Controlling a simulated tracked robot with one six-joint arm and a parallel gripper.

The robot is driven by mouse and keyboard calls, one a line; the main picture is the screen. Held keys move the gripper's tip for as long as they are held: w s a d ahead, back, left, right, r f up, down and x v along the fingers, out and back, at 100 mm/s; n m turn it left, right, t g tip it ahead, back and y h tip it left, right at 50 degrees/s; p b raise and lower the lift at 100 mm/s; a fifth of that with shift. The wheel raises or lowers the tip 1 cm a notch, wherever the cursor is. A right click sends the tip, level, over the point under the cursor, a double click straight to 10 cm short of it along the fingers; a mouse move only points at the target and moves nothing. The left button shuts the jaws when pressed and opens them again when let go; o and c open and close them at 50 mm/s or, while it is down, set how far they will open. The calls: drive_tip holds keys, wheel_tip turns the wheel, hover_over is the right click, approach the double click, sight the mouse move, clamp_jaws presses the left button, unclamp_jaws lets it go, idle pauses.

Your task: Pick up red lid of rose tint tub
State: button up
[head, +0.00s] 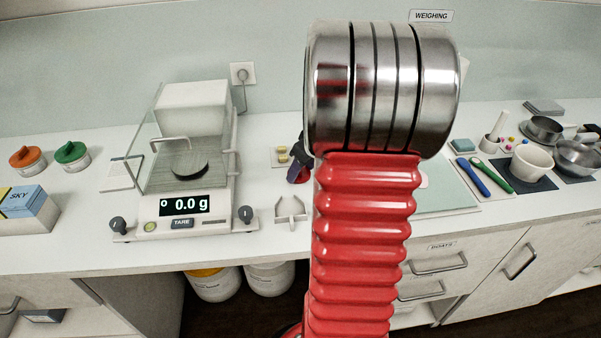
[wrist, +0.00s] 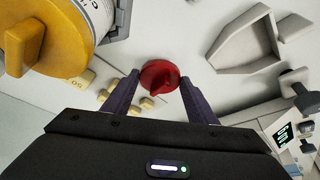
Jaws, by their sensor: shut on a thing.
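The red lid (wrist: 160,77) is round with a raised grip bar, seen in the wrist view between the two purple fingers. My gripper (wrist: 160,92) is shut on the red lid. I cannot make out the tub's body under the lid, so I cannot tell if the lid sits on it or is clear of it. In the head view my red arm hides most of the gripper; a bit of a dark purple finger shows at its left edge.
A yellow-lidded white tub (wrist: 40,42) is close at the left in the wrist view. Small yellow blocks (wrist: 78,80) lie near the fingers. A pale scoop-shaped tray (head: 290,208) and the balance (head: 185,205), reading 0.0 g, stand left of my arm.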

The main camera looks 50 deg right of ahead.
sight(302, 175)
wheel_tip(302, 175, up, 9)
idle(0.3)
idle(0.6)
